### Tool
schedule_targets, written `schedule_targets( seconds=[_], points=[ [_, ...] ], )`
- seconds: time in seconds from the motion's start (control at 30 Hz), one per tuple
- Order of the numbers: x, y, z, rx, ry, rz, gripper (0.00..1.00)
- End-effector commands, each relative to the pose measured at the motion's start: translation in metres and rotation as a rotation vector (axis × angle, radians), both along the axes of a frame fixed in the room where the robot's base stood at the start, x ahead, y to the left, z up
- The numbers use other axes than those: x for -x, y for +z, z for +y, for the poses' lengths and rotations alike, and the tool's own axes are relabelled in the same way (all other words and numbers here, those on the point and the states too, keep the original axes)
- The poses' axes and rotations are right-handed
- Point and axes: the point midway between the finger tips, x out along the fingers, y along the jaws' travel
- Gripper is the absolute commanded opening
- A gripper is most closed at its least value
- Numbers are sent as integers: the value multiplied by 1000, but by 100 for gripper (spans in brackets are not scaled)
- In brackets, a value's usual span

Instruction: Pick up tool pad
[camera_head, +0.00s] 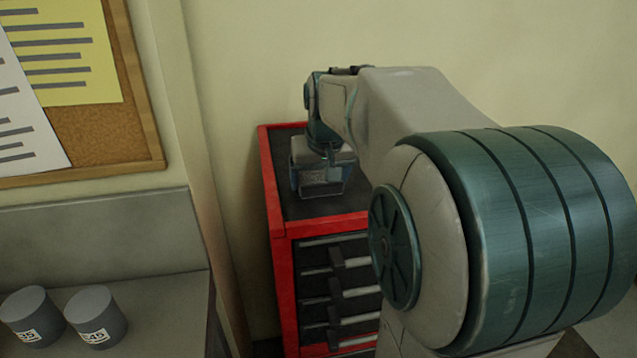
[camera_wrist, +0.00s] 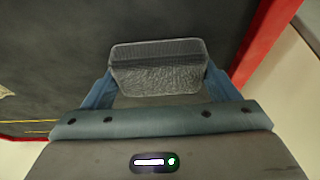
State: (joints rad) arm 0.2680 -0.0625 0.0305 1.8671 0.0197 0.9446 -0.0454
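The tool pad is a grey block with a mesh-like texture (camera_wrist: 158,68), seen between my gripper's blue fingers in the wrist view. My gripper (camera_wrist: 160,76) has one finger against each side of the block, with no clear gap, so it looks shut on it. In the head view my gripper (camera_head: 321,186) points down, low over the dark top of a red cabinet (camera_head: 272,180). The pad cannot be told apart from the gripper there. Whether the pad touches the cabinet top cannot be told.
The cabinet's red rim also shows at the right of the wrist view (camera_wrist: 262,45). Its front has several drawers with grey handles (camera_head: 350,292). Two grey cylinders (camera_head: 32,316) stand on a counter (camera_head: 150,280) at the left. A cork board (camera_head: 120,125) hangs above it.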

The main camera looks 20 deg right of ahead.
Motion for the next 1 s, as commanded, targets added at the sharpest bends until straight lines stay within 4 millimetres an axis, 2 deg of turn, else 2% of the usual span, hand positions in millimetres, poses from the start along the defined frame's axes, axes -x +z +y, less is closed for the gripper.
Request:
schedule_targets(
  seconds=[0.47,0.57,0.73,1.0],
  points=[
    [0,7,0,0,0,-2,59],
    [0,16,0,1,0,-3,59],
    [-1,43,0,1,0,-6,59],
    [-4,78,-64,1,-5,-3,59]
  ],
)
